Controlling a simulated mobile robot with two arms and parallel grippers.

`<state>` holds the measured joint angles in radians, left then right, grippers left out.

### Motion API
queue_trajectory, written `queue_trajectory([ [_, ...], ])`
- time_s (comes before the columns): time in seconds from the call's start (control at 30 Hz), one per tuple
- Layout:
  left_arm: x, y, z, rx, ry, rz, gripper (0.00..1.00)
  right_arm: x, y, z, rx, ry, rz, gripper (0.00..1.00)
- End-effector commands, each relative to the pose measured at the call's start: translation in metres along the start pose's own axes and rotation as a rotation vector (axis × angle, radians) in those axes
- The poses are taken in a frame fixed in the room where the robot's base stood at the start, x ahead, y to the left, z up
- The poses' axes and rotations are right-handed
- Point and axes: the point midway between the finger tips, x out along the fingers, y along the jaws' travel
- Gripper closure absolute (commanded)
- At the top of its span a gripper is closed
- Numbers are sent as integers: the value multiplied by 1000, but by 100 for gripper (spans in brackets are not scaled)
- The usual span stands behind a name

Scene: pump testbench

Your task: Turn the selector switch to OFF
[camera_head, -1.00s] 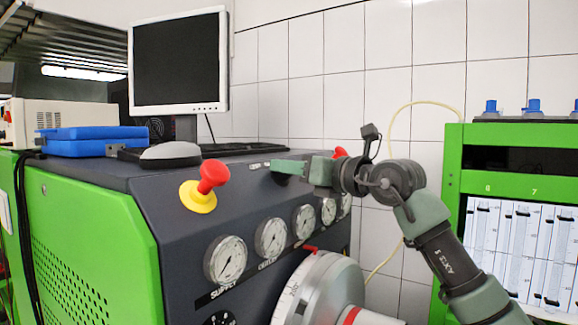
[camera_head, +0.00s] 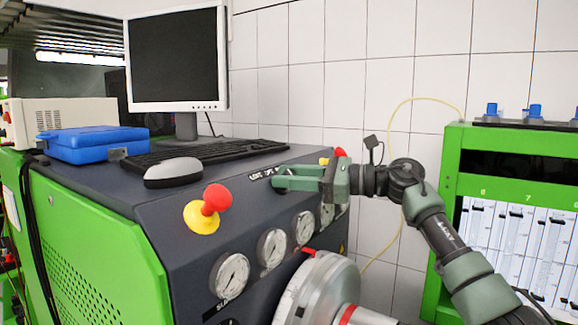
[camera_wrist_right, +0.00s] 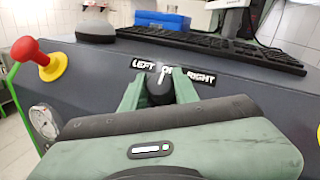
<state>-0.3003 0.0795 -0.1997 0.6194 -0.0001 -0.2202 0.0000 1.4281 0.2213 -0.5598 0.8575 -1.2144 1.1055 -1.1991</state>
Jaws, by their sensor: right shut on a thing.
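The selector switch (camera_wrist_right: 160,86) is a black knob with a white mark on the dark sloped panel. In the right wrist view its mark points up, close to vertical, toward the middle word of the LEFT/OFF/RIGHT label (camera_wrist_right: 202,78). The middle word is partly hidden by the knob. My right gripper (camera_wrist_right: 158,88) is shut on the knob, with one green finger on each side. In the head view the same gripper (camera_head: 277,181) reaches the panel's upper edge from the right, its fingers largely covering the knob. My left gripper is not in view.
A red mushroom button on a yellow base (camera_head: 208,209) stands out left of the gripper. Pressure gauges (camera_head: 272,247) and a large round housing (camera_head: 320,290) lie below. A keyboard (camera_head: 200,152), mouse (camera_head: 172,172) and monitor (camera_head: 177,60) stand on top.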

Motion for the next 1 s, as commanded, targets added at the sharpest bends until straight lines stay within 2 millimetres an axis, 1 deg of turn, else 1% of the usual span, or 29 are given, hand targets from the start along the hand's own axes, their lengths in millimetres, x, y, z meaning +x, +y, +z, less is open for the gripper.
queue_trajectory([
  [0.03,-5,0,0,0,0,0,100,0,-2,3,-8,0,9,100],
  [0.17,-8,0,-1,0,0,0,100,0,-1,1,-28,1,27,100],
  [0.6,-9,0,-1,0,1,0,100,0,0,0,-38,1,35,100],
  [0.63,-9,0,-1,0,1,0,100,0,0,0,-38,2,35,68],
  [0.67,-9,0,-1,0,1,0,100,0,0,0,-38,2,35,59],
  [0.7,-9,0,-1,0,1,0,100,0,0,0,-38,2,35,49],
  [1.0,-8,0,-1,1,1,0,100,0,0,0,-37,2,35,49],
])
